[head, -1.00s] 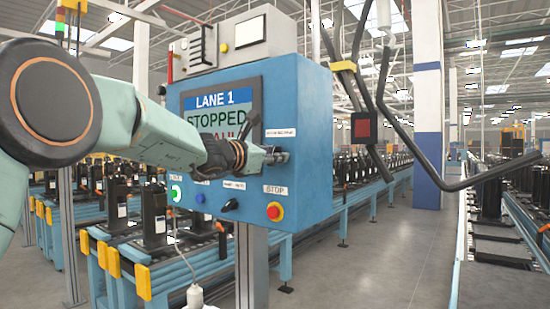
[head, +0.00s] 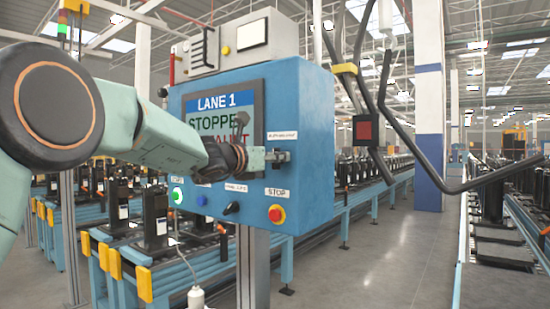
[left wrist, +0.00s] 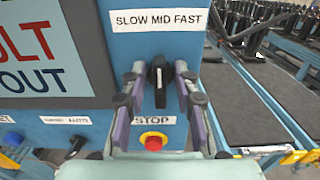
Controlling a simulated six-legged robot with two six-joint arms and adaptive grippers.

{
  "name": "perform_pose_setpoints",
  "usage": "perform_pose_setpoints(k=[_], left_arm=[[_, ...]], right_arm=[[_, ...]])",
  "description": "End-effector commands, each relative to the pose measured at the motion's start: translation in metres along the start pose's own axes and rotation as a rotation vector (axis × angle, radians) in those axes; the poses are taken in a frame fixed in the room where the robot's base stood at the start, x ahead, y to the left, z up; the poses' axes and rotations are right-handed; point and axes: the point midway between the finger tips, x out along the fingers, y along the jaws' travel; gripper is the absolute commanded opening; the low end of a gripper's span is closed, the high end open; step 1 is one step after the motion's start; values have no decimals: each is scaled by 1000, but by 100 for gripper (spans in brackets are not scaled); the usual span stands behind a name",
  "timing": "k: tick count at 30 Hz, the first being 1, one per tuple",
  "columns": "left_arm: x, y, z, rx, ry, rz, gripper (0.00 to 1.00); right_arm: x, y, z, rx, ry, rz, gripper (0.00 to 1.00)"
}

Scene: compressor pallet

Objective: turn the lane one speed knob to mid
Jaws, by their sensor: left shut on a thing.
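The lane one speed knob (left wrist: 159,78) is black with a white pointer line. It sits on the blue panel under the white SLOW MID FAST label (left wrist: 159,20). The line looks about upright, towards MID. My left gripper (left wrist: 160,84) has its two fingers on either side of the knob and is shut on it. In the head view my left gripper (head: 277,157) is at the right part of the panel front and hides the knob. The screen (head: 210,108) reads LANE 1 and STOPPED, partly covered by my wrist. My right gripper is not in view.
Below the knob is a red stop button (left wrist: 153,141) with a yellow collar; it also shows in the head view (head: 276,213). A black selector (head: 231,208), a blue button (head: 201,200) and a green-lit button (head: 177,195) sit to its left. A conveyor (left wrist: 255,105) runs at right.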

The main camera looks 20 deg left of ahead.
Motion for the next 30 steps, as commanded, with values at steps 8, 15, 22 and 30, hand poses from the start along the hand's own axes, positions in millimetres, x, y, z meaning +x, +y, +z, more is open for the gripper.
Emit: perform_pose_setpoints(k=[8, 15, 22, 30], left_arm=[[1, 0, -11, -1, 20, 0, 33], [1, 0, -7, 0, 11, 0, 35], [-9, 0, -4, -3, 8, 0, 35], [-48, 0, -4, -4, 8, 0, 35]], right_arm=[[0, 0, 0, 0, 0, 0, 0], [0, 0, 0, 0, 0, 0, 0], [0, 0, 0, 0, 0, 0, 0], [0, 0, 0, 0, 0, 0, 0]])
